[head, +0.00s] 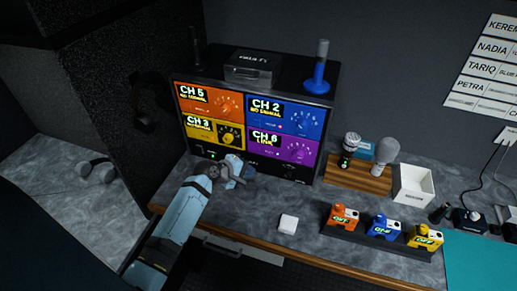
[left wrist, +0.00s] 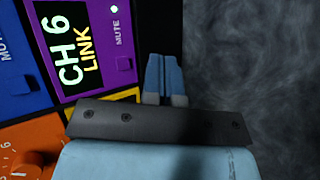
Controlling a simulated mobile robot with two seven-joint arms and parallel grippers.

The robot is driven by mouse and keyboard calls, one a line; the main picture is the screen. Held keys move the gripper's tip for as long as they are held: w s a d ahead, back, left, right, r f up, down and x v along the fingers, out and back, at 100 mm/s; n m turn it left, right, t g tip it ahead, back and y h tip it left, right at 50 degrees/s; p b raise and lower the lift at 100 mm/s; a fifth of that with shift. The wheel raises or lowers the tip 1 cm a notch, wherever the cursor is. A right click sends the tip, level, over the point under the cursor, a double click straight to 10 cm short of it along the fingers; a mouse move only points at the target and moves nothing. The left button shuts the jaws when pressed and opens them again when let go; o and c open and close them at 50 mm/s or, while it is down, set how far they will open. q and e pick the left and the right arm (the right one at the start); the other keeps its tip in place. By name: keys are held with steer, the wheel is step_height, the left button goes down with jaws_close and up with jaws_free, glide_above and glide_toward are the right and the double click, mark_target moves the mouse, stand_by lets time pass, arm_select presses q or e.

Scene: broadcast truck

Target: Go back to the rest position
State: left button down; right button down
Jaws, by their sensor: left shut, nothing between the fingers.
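My left arm (head: 180,215) reaches in from the lower left over the desk. My left gripper (head: 235,168) is in front of the lower edge of the channel panel (head: 255,170), below the yellow CH 3 tile. In the left wrist view its two light blue fingers (left wrist: 165,78) are together and hold nothing. The purple CH 6 LINK tile (left wrist: 85,40) shows beside them in that view. I cannot tell whether the fingers touch the panel. My right gripper is not in view.
On the desk (head: 270,205) are a small white block (head: 287,224), a wooden stand (head: 358,177) with microphones, a white box (head: 413,184) and orange, blue and yellow units (head: 383,228). Headphones (head: 97,170) lie on the left surface. A drawer handle (head: 235,249) sits below the desk edge.

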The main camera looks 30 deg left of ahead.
arm_select(q)
steer(key=s+d+f+m, duration=0.2)
steer(key=s, duration=0.1)
steer(key=s+d+f+m+y, duration=0.1)
steer(key=s+d+f+m, duration=0.1)
steer(key=s+m, duration=0.1)
steer(key=s+d+f+m, duration=0.2)
steer(key=s+f+m, duration=0.1)
steer(key=s, duration=0.2)
steer(key=shift+s+d+g+y, duration=0.15)
steer(key=shift+g+y, duration=0.15)
steer(key=shift+y, duration=0.1)
steer(key=s+d+m, duration=0.9)
steer(key=s, duration=0.3)
steer(key=shift+s+f+m, duration=0.25)
steer(key=shift+s+m, duration=0.15)
